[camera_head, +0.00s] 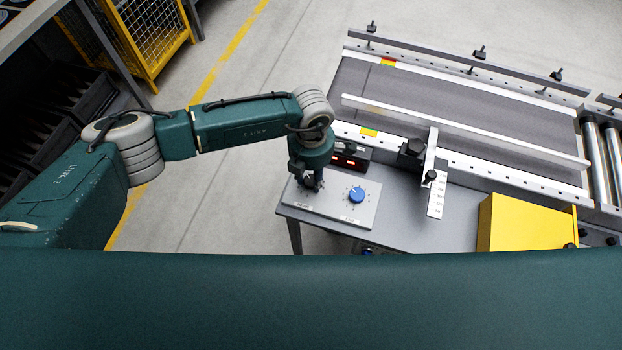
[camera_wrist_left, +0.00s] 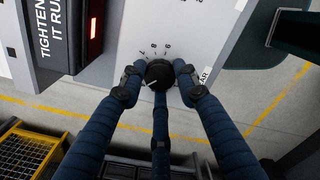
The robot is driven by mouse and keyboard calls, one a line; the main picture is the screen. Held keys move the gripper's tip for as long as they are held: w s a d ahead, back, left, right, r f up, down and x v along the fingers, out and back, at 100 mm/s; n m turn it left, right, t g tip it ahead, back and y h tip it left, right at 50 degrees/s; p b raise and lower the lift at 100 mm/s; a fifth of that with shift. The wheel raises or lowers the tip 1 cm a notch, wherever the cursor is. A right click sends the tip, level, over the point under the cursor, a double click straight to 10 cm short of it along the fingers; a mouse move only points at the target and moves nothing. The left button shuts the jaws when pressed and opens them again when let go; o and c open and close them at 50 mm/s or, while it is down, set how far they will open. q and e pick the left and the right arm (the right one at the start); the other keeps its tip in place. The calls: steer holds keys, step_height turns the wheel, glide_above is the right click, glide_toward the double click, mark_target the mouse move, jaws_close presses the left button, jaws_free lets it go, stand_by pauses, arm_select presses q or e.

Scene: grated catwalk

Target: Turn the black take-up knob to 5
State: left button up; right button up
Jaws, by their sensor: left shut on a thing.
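The black take-up knob (camera_wrist_left: 160,74) shows in the left wrist view, with the printed numbers 7, 8 and 9 above it and a pale mark on its lower left. My left gripper (camera_wrist_left: 159,79) has its dark fingers around the knob, left, right and below, and is shut on it. The fingers hide the rest of the scale. In the head view my left gripper (camera_head: 312,184) points down at the left part of the light grey control panel (camera_head: 338,212) and covers the knob there. My right gripper is not in view.
A blue knob (camera_head: 357,194) sits right of my gripper on the same panel. A black box with a red display (camera_head: 349,161) stands just behind. A conveyor belt (camera_head: 440,100), a ruler bracket (camera_head: 437,198) and a yellow box (camera_head: 525,224) lie to the right.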

mark_target(311, 180)
arm_select(q)
steer(key=m+b, duration=0.2)
steer(key=b, duration=0.1)
steer(key=shift+f+m, duration=0.2)
steer(key=shift+m, duration=0.1)
steer(key=shift+r+m+b, duration=0.15)
steer(key=shift+m+b, duration=0.35)
steer(key=o, duration=1.2)
steer(key=shift+c, duration=0.2)
step_height(311, 180, up, 12)
